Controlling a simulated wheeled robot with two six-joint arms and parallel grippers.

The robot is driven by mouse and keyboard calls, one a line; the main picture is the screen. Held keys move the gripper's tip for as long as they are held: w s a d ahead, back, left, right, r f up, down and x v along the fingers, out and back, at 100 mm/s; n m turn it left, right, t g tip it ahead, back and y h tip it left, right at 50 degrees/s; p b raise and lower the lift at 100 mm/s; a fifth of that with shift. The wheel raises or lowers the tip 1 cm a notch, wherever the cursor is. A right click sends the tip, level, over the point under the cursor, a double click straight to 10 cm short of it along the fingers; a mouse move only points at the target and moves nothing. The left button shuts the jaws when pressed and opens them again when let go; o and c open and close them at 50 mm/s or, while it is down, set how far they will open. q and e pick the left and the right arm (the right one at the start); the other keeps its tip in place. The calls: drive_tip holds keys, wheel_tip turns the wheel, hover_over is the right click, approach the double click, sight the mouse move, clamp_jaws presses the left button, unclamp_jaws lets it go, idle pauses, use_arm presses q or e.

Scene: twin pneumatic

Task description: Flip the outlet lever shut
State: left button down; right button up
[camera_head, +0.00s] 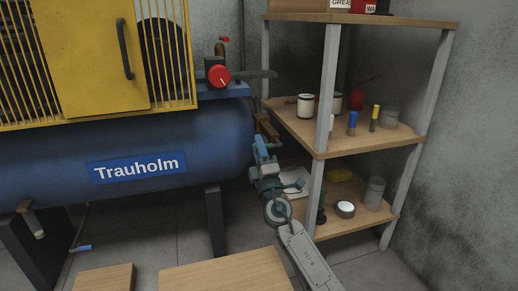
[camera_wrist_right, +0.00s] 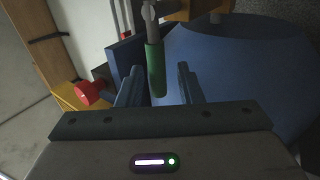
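The outlet lever has a green grip (camera_wrist_right: 156,68) on a grey metal stem in the right wrist view, hanging from a brass fitting (camera_wrist_right: 196,9). In the head view a brass fitting (camera_head: 265,123) shows at the right end of the blue tank (camera_head: 215,138); the green grip cannot be made out there. My right gripper (camera_head: 262,145) is at this fitting. In the wrist view its two fingers (camera_wrist_right: 158,84) are open, one on each side of the green grip, with a visible gap to both. My left gripper is not in view.
A wooden shelf unit (camera_head: 385,146) with cans and bottles stands close to the right of my right arm. A red knob (camera_head: 218,75) and a yellow cage (camera_head: 95,50) sit above the tank. Wooden boards (camera_head: 225,272) lie at the bottom.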

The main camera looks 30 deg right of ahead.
drive_tip(key=b+v, duration=0.1)
drive_tip(key=v, duration=1)
drive_tip(key=shift+b, duration=0.3)
drive_tip(key=shift+w+r, duration=0.1)
